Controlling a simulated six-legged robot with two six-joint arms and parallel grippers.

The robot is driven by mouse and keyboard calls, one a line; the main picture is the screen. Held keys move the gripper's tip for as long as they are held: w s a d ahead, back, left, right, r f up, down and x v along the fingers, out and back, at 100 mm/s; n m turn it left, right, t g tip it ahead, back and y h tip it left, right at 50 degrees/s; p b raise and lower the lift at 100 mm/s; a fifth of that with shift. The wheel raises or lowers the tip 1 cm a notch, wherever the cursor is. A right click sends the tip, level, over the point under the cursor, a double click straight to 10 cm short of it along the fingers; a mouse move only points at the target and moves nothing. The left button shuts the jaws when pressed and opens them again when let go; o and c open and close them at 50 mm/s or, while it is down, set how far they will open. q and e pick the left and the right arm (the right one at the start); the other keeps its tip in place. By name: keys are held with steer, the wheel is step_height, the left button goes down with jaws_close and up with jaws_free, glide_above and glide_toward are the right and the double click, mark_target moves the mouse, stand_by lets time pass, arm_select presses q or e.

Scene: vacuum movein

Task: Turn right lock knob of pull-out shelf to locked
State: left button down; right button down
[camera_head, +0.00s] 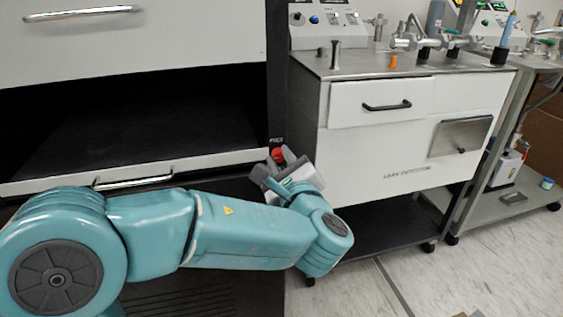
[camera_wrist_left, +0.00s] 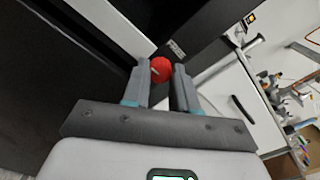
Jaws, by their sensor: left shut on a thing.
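The right lock knob is red (camera_head: 278,155) and sits on the dark frame post at the right end of the pull-out shelf (camera_head: 215,159). My left gripper (camera_head: 272,168) is at the knob, partly covering it in the head view. In the left wrist view the red knob (camera_wrist_left: 160,69) is between the two grey fingertips (camera_wrist_left: 160,75), and the gripper is shut on it. A small pale mark shows on the knob's face. The shelf has a white front edge and a metal handle (camera_head: 133,181). My right gripper is not in view.
A white cabinet (camera_head: 385,145) with a drawer and a steel top stands close to the right of the knob. A wheeled cart (camera_head: 500,205) stands beyond it. Pale floor (camera_head: 470,270) is open at the lower right.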

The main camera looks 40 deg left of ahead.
arm_select(q)
steer(key=c, duration=1.2)
jaws_free()
steer(key=shift+o, duration=0.2)
